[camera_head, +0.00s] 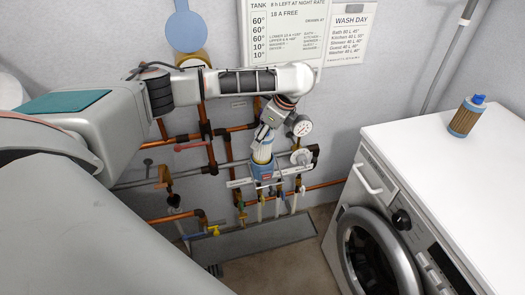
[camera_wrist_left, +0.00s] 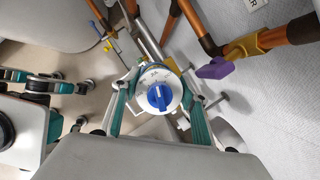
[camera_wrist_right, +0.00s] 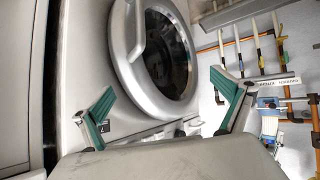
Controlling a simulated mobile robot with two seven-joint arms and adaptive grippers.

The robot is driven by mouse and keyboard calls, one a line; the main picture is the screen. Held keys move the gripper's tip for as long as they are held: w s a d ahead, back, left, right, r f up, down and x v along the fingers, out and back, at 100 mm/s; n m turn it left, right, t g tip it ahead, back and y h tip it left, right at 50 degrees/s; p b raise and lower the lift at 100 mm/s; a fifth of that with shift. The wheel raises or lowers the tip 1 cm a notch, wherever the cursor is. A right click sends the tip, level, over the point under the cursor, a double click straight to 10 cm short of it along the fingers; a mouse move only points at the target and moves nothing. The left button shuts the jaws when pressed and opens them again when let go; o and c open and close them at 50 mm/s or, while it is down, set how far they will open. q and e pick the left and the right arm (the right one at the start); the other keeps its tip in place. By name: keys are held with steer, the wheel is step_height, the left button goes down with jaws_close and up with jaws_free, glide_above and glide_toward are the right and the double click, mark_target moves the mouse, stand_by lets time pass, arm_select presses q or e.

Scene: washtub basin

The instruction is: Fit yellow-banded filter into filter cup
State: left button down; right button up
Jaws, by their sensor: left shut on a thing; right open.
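A pale pleated filter (camera_head: 262,152) stands nearly upright at the wall pipes, its lower end at the mouth of the blue filter cup (camera_head: 264,172). I cannot tell how far it is inside, and its yellow band is not clear. My left gripper (camera_head: 264,133) is shut on its upper end from above. In the left wrist view the teal fingers clasp a round white cap with a blue knob (camera_wrist_left: 158,96). In the right wrist view the filter (camera_wrist_right: 271,128) and cup (camera_wrist_right: 268,103) show at the right edge. My right gripper (camera_wrist_right: 163,85) is open and empty, facing the washing machine.
A brown filter with a blue cap (camera_head: 465,117) stands on the white washing machine (camera_head: 440,150) at right. Copper pipes, a gauge (camera_head: 300,125) and several valves crowd round the cup. A purple handle (camera_wrist_left: 215,69) sits close to the left gripper. A floor trough (camera_head: 255,238) lies below.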

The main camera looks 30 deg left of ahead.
mark_target(261, 149)
arm_select(q)
steer(key=f+b, duration=0.1)
steer(key=f, duration=0.2)
steer(key=f+b, duration=0.1)
steer(key=f, duration=0.2)
steer(key=shift+s+a, duration=0.15)
steer(key=shift+s, duration=0.05)
steer(key=shift+a+f, duration=0.15)
steer(key=shift+f, duration=0.25)
steer(key=shift+w+r, duration=0.15)
steer(key=shift+r, duration=0.05)
steer(key=c, duration=1.3)
jaws_free()
steer(key=shift+o, duration=0.7)
steer(key=shift+r, duration=0.2)
arm_select(e)
steer(key=shift+w+d+f, duration=0.25)
steer(key=shift+w+f, duration=0.25)
steer(key=shift+w, duration=0.2)
